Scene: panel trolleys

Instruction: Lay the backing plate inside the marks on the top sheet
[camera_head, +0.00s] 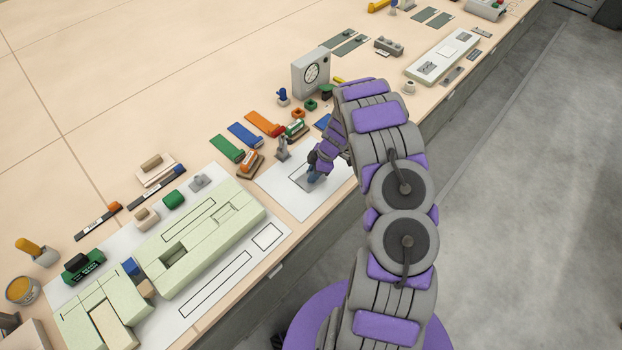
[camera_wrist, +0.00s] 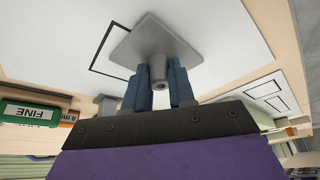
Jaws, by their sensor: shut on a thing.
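The backing plate (camera_wrist: 150,40) is a grey square plate with a round knob standing up from its middle. My gripper (camera_wrist: 160,80) is shut on the knob between its two blue fingers. In the head view my gripper (camera_head: 314,177) is over the white top sheet (camera_head: 318,205), near the bench's front edge. The sheet also shows in the wrist view (camera_wrist: 225,40). The black marks (camera_wrist: 100,58) show as part of a rectangular outline beyond one side of the plate; the rest is hidden under it. I cannot tell whether the plate touches the sheet.
A grey upright clamp-like piece (camera_head: 282,148) stands close to the sheet's far edge. An orange-topped block (camera_head: 250,162) and green, blue and orange strips (camera_head: 245,135) lie behind. A pale green panel assembly (camera_head: 205,235) is to the left. Bare bench top lies farther back.

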